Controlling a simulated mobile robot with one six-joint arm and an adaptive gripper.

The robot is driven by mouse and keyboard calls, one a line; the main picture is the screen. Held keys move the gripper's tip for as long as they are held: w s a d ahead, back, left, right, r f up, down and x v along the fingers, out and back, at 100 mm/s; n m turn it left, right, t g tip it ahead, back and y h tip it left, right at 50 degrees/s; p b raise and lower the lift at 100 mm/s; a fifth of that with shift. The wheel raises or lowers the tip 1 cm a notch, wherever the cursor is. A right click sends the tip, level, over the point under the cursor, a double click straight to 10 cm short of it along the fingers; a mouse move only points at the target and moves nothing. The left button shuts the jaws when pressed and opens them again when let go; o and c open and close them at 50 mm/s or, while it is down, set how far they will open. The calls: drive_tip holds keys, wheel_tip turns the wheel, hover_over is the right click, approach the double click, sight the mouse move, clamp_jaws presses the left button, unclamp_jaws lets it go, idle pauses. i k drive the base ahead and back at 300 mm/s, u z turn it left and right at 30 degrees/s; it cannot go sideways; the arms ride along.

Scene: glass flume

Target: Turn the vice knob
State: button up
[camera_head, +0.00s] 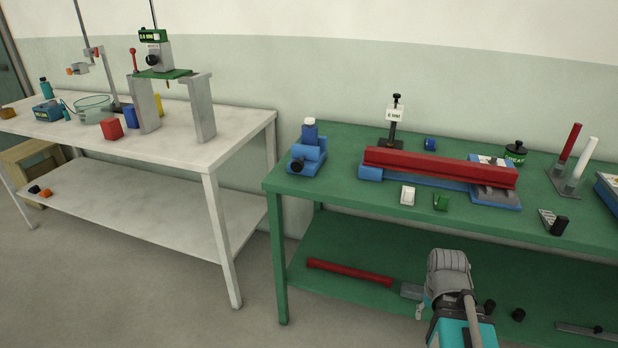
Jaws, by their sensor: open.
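A small blue vice (311,160) stands at the left end of the green bench. Its round black knob (298,166) is on the front side, facing the room. A blue-and-white piece (310,131) sits upright at its top. My gripper (430,310) is low at the bottom right, partly hidden by my own grey and teal arm. It is open, well apart from the vice, below and to its right. Its fingertips are hard to make out.
A long red beam (440,166) on blue supports lies on the green bench (345,190), right of the vice. A stand with a dial (395,115) rises behind it. A white table (190,160) stands left, across a gap.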

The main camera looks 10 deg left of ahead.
sight(297, 165)
drive_tip(key=k, duration=1.35)
drive_tip(key=u, duration=0.35)
drive_tip(key=i, duration=1.8)
drive_tip(key=z, duration=0.35)
